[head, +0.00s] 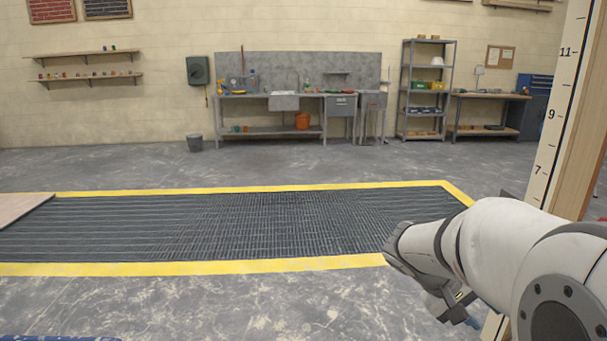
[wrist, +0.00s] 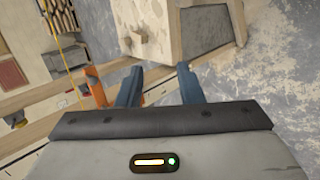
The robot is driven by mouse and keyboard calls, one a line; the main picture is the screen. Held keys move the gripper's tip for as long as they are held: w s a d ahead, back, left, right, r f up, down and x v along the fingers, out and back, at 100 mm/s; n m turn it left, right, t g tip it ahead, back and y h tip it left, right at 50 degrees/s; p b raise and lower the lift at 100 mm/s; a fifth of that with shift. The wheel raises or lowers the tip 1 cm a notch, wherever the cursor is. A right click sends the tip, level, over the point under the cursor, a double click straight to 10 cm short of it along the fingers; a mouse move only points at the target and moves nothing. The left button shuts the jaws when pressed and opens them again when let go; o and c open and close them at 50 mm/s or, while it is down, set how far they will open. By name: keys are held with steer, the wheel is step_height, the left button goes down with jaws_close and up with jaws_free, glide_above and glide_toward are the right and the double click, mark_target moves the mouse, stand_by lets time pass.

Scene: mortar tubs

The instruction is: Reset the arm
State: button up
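My gripper (wrist: 159,82) shows in the wrist view with its two blue fingers apart and nothing between them. My white arm reaches in from the lower right of the head view, over the floor near the grating's right end. The gripper itself is mostly hidden behind the arm there. In the wrist view a pale block-like object (wrist: 150,38) lies beyond the fingertips; I cannot tell whether it is close to them.
A dark floor grating (head: 230,225) with a yellow border lies ahead. A wooden post with a number scale (head: 555,110) stands close on the right. The floor between is clear.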

steer(key=s+a+r+t+y+p, duration=0.1)
steer(key=s+a+r+y+p, duration=0.3)
steer(key=a, duration=0.4)
steer(key=s+a+r+t+y+p, duration=0.2)
steer(key=s+a+r+y+p, duration=0.3)
steer(key=a+p, duration=0.3)
steer(key=shift+s+a+r+y, duration=0.3)
steer(key=shift+s+a+r, duration=0.2)
steer(key=shift+a+r, duration=0.25)
steer(key=shift+c, duration=0.3)
